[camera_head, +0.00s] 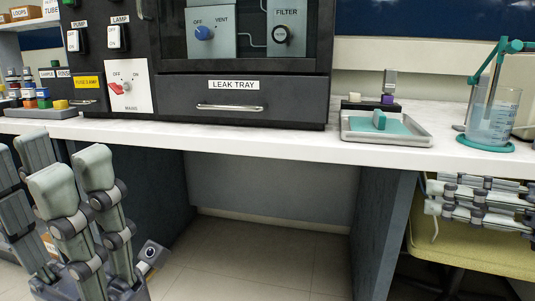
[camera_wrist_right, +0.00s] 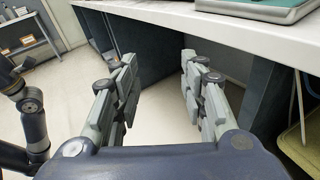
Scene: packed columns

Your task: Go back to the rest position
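My left gripper (camera_head: 52,158) is at the lower left of the head view. Its grey jointed fingers point up, with a gap between them, and nothing is held. My right gripper (camera_head: 438,198) is at the right edge of the head view, its fingers pointing left, in front of a yellow surface and below the counter top. In the right wrist view the right gripper (camera_wrist_right: 157,65) has its two finger sets wide apart, with only floor and the space under the counter between them.
A white counter (camera_head: 270,143) spans the view, with a dark cabinet and its leak tray drawer (camera_head: 232,93). A metal tray (camera_head: 365,137) and a beaker (camera_head: 497,122) stand near the counter's front edge. A yellow seat or bin (camera_head: 485,255) is below right. Floor under the counter is clear.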

